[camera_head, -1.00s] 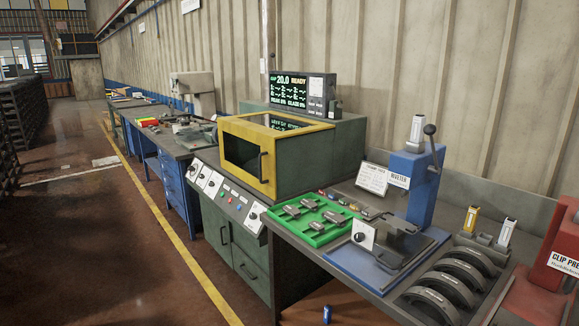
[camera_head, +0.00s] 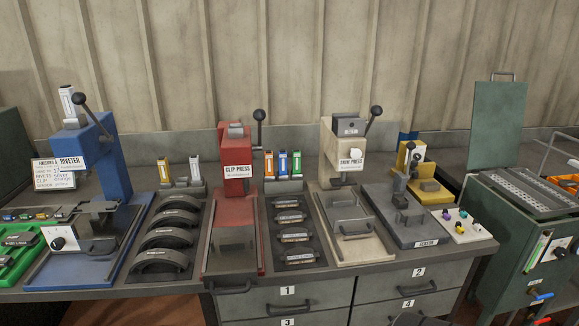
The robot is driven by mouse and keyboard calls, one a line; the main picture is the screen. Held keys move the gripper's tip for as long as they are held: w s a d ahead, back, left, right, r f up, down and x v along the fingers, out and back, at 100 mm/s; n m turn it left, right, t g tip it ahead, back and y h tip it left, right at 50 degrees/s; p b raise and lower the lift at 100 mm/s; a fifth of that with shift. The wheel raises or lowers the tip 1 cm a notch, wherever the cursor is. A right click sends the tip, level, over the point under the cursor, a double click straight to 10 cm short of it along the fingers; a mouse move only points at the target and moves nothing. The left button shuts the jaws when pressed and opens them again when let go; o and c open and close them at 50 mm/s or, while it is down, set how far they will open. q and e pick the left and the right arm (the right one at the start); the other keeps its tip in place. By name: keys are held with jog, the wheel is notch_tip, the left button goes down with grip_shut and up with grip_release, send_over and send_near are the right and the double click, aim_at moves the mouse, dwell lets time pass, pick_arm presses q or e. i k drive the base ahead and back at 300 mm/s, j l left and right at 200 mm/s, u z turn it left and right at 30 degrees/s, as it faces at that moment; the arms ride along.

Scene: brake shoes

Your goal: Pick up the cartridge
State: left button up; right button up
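Several upright cartridges show on the bench, and I cannot tell which one the task means. A yellow cartridge (camera_head: 166,169) and a white cartridge (camera_head: 195,169) stand in a dark holder left of the red clip press. An orange cartridge (camera_head: 268,164), a blue cartridge (camera_head: 283,164) and a green cartridge (camera_head: 297,163) stand in another holder right of that press. A white cartridge (camera_head: 67,101) sits on top of the blue riveter (camera_head: 88,160).
The red clip press (camera_head: 237,172) stands between the holders. Curved brake shoes (camera_head: 167,237) lie on a rack before the left holder; a tray of small parts (camera_head: 291,233) lies before the right one. A cream press (camera_head: 343,150) is further right. Drawers (camera_head: 287,302) are below.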

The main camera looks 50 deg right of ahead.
aim_at(269, 154)
jog(key=z, duration=1.55)
